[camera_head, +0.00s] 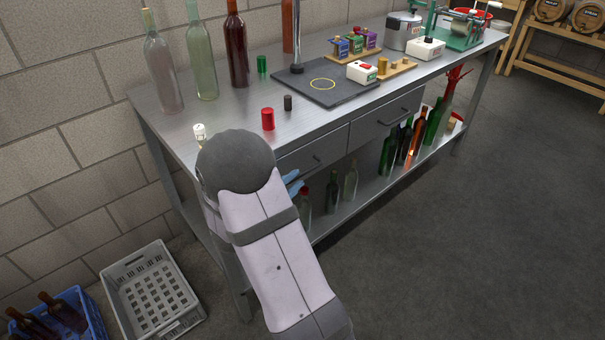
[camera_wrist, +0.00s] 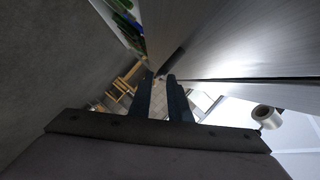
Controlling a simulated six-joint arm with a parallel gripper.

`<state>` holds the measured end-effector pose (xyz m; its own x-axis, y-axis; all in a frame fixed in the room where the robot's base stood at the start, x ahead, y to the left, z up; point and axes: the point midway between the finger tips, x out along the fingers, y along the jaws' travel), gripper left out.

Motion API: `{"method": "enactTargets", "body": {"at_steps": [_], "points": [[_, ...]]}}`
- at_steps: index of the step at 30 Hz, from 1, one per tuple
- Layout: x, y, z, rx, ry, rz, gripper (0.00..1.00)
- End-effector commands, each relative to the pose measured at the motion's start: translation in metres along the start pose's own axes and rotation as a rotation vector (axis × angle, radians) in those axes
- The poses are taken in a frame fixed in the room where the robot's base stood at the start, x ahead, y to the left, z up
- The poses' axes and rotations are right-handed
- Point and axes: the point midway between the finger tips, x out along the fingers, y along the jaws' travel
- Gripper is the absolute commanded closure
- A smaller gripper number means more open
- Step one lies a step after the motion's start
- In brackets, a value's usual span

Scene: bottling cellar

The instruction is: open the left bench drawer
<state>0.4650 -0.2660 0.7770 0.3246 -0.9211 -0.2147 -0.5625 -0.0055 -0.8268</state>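The left bench drawer (camera_head: 318,149) is a grey metal front under the bench top, and it looks shut and flush. Its dark bar handle (camera_head: 303,166) shows partly beside my arm. In the wrist view, a metal front (camera_wrist: 215,40) fills the upper right, with a dark handle (camera_wrist: 174,62) on it. My gripper (camera_wrist: 160,78) is open, with a gap between its two dark fingers. The fingertips are close to the handle's near end; I cannot tell whether they touch it. In the head view, my arm hides most of the gripper.
The right drawer (camera_head: 385,117) is shut. Bottles stand on the bench top (camera_head: 215,115) and on the lower shelf (camera_head: 335,218). A red cup (camera_head: 268,119) stands near the front edge. A grey crate (camera_head: 150,293) and a blue crate (camera_head: 92,312) are on the floor. The floor at right is clear.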

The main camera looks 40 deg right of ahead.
Motion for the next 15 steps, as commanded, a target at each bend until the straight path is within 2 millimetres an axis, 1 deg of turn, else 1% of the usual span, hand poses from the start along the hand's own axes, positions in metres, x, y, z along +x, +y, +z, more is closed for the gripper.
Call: {"method": "enactTargets", "body": {"at_steps": [1, 3, 9, 15], "points": [[0.008, 0.001, -0.001, 0.000, 0.002, 0.002, 0.83], [0.017, 0.001, -0.001, 0.000, 0.002, 0.003, 0.83], [0.040, 0.001, 0.000, 0.000, 0.001, 0.002, 0.83], [0.051, 0.000, 0.000, 0.000, -0.001, 0.000, 0.83]]}}
